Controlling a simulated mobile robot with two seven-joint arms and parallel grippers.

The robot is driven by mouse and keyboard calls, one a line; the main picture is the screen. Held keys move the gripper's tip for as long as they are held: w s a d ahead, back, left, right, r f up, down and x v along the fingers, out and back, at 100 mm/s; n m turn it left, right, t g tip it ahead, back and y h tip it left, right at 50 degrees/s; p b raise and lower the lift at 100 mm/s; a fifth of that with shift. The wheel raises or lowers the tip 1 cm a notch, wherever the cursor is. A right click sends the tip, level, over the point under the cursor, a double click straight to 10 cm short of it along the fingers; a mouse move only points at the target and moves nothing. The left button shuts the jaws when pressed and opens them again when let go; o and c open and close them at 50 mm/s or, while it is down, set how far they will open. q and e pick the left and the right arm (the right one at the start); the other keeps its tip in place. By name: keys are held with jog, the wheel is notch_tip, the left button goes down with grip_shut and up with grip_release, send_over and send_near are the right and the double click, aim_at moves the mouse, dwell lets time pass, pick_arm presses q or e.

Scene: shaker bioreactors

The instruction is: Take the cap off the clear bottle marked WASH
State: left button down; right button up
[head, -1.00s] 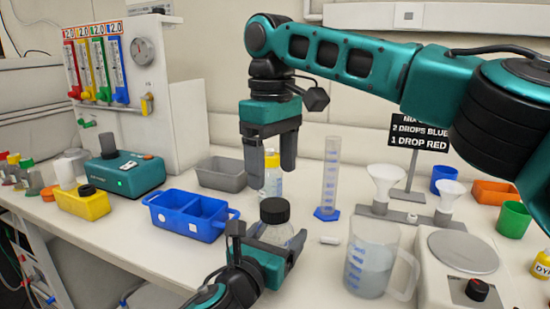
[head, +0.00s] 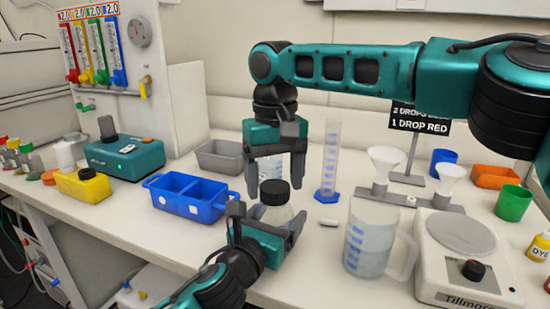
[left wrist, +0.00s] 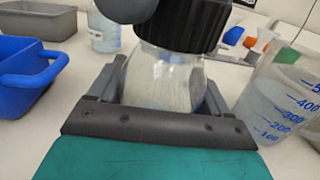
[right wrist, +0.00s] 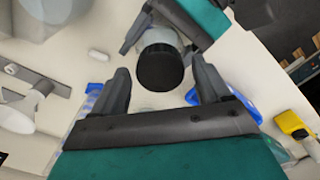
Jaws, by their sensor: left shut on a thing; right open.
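A clear bottle (head: 277,214) with a black ribbed cap (head: 275,192) stands upright; no WASH marking shows on its visible side. My left gripper (head: 268,226) is shut around the bottle's body, one finger on each side, as the left wrist view also shows the bottle (left wrist: 166,80). The cap is on the bottle. My right gripper (head: 274,181) points down from above, open, its fingers to either side of and slightly above the cap. In the right wrist view the cap (right wrist: 160,68) lies between the open fingers, apart from both.
A blue divided bin (head: 185,207) stands left of the bottle. A measuring jug (head: 368,250) stands close at right, beside a scale (head: 460,235). A graduated cylinder (head: 331,160) and another bottle (left wrist: 103,32) stand behind. A small white piece (head: 328,223) lies near the bottle.

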jog(key=shift+f, duration=0.45)
jog(key=c, duration=1.1)
jog(key=shift+s+a+f+n, duration=0.1)
jog(key=shift+a+n, duration=0.05)
jog(key=shift+n, duration=1.25)
jog(key=n, duration=0.6)
jog(key=shift+n, duration=0.4)
jog(key=shift+r, duration=0.3)
jog(key=shift+r, duration=0.95)
